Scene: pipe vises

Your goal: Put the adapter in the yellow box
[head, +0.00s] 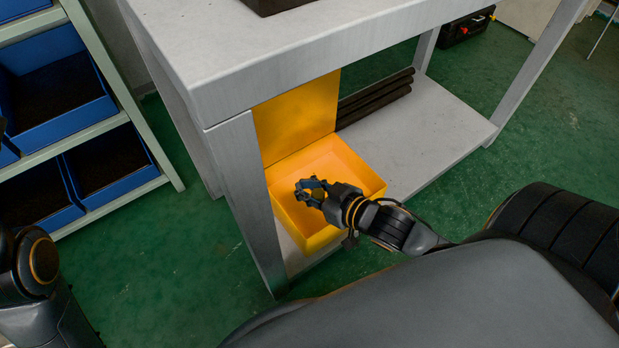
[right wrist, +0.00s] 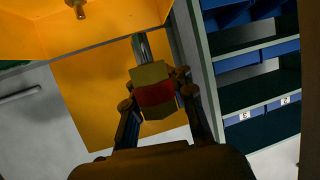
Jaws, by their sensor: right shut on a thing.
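The yellow box (head: 352,163) is an open bin on the lower shelf of the grey table. My right gripper (head: 312,190) is over the box's opening, and its fingers are shut on the adapter. In the right wrist view the adapter (right wrist: 153,92) is a brass-coloured piece with a red band, held between the two fingers. In the head view the fingers mostly hide it. Part of the yellow interior shows at the top of the right wrist view, with a small brass-coloured piece (right wrist: 77,9) there. My left gripper is out of view.
The grey table's top (head: 230,50) overhangs the box, and a table leg (head: 250,200) stands to its left. Dark pipes (head: 375,97) lie on the lower shelf behind. A rack with blue bins (head: 60,95) stands at the left. Green floor is clear between.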

